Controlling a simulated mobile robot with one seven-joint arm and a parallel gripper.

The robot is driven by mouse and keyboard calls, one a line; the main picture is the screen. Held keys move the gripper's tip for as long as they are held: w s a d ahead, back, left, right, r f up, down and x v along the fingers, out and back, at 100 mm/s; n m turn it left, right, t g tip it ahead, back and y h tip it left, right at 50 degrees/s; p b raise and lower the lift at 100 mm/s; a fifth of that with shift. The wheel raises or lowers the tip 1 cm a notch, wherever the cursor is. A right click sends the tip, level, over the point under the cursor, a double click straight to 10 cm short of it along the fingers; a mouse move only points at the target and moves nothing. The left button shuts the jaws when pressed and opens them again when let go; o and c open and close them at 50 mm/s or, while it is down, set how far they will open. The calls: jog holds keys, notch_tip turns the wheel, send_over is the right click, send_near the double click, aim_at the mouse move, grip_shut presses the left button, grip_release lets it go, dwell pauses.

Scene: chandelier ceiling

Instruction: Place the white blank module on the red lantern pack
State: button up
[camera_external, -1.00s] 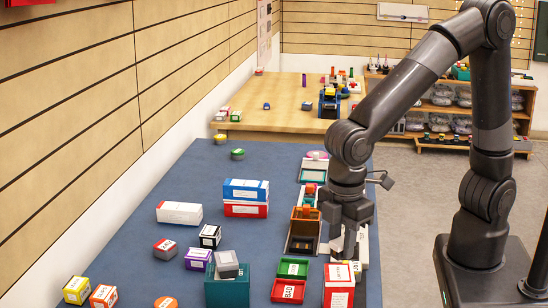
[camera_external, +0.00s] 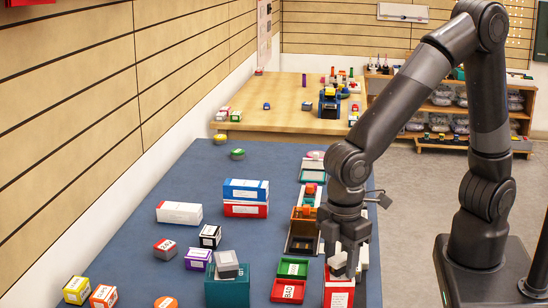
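My gripper (camera_external: 345,262) points down over a red box with a white label (camera_external: 339,298) at the table's front right. A small pale block (camera_external: 337,265) shows at the fingertips, just above or touching this box. It may be the white blank module; I cannot tell whether the fingers hold it. Another red pack with a white label (camera_external: 245,209) lies under a blue pack (camera_external: 245,190) at mid table. I cannot tell which red item is the lantern pack. A long white pack (camera_external: 180,213) lies to the left.
A teal box (camera_external: 228,293) with a grey block (camera_external: 227,265) on top stands left of the gripper. Green (camera_external: 293,268) and red (camera_external: 288,290) trays lie between. Several small labelled blocks sit at front left. The blue table's far left is mostly clear.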

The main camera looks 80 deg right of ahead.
aim_at(341, 257)
notch_tip(341, 257, up, 12)
jog(key=shift+r, duration=0.2)
dwell(0.4)
jog(key=s+d+r+m+t, duration=0.2)
jog(key=s+d+m, duration=0.2)
jog(key=d, duration=0.7)
jog(key=s+d+r+m+t, duration=0.3)
jog(key=s+d+m, duration=0.2)
jog(key=d, duration=0.7)
jog(key=shift+s+d+t, duration=0.25)
jog(key=shift+s+t, duration=0.05)
jog(key=shift+s, duration=0.95)
